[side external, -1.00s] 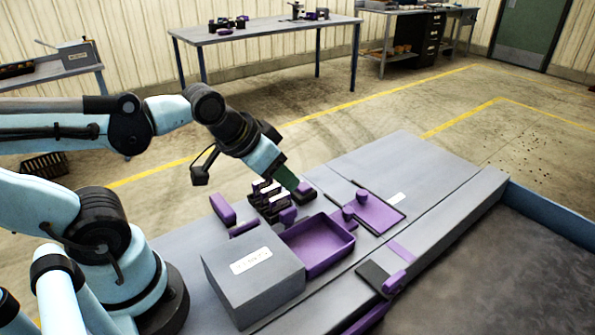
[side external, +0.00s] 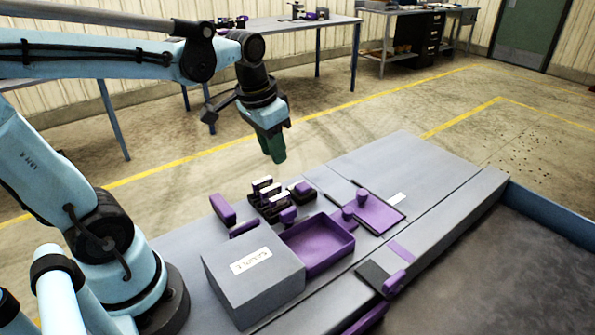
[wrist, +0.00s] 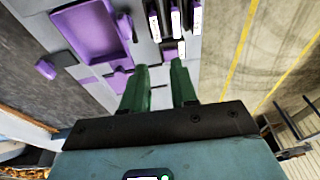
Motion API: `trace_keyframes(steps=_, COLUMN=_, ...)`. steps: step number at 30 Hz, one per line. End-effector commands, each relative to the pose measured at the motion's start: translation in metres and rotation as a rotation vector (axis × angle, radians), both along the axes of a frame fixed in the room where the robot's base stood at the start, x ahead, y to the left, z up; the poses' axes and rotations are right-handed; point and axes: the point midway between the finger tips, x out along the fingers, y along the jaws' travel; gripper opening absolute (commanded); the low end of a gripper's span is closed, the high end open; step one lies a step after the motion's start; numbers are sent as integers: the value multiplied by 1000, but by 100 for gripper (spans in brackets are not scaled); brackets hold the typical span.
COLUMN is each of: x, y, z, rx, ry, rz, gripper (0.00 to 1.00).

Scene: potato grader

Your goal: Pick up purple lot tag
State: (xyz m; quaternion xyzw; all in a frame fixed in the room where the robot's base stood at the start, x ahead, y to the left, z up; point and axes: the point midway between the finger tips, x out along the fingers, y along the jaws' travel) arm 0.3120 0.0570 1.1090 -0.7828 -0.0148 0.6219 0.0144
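I cannot tell for sure which purple piece is the lot tag. A small purple piece on a black block (side external: 301,189) lies on the bench beside a black rack (side external: 268,200) of white-labelled slots. Another small purple piece (side external: 288,215) sits at the rack's front. My gripper (side external: 277,159) hangs above and behind the rack, pointing down, clear of the bench. In the wrist view, its two green fingers (wrist: 158,76) are apart with only grey bench between them. The black block (wrist: 172,52) shows just beyond the fingertips there.
A purple tray (side external: 345,243) and a purple board with knobs (side external: 384,213) lie right of the rack. A grey labelled box (side external: 253,292) stands in front. An upright purple block (side external: 222,209) is to the left. Bare bench (side external: 405,160) lies at the back right.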

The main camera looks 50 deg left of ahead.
Motion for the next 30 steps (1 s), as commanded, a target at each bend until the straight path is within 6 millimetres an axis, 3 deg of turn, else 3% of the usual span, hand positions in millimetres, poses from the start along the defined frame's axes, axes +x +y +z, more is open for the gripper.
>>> trace_keyframes(steps=6, x=10, y=30, z=3, rx=-27, ry=172, rz=3, gripper=28)
trace_keyframes(steps=13, x=12, y=39, z=-2, rx=-42, ry=230, rz=-1, gripper=28)
trace_keyframes(steps=24, x=12, y=39, z=-50, rx=-42, ry=229, rz=-1, gripper=28)
trace_keyframes(steps=30, x=12, y=38, z=-65, rx=-42, ry=228, rz=-1, gripper=28)
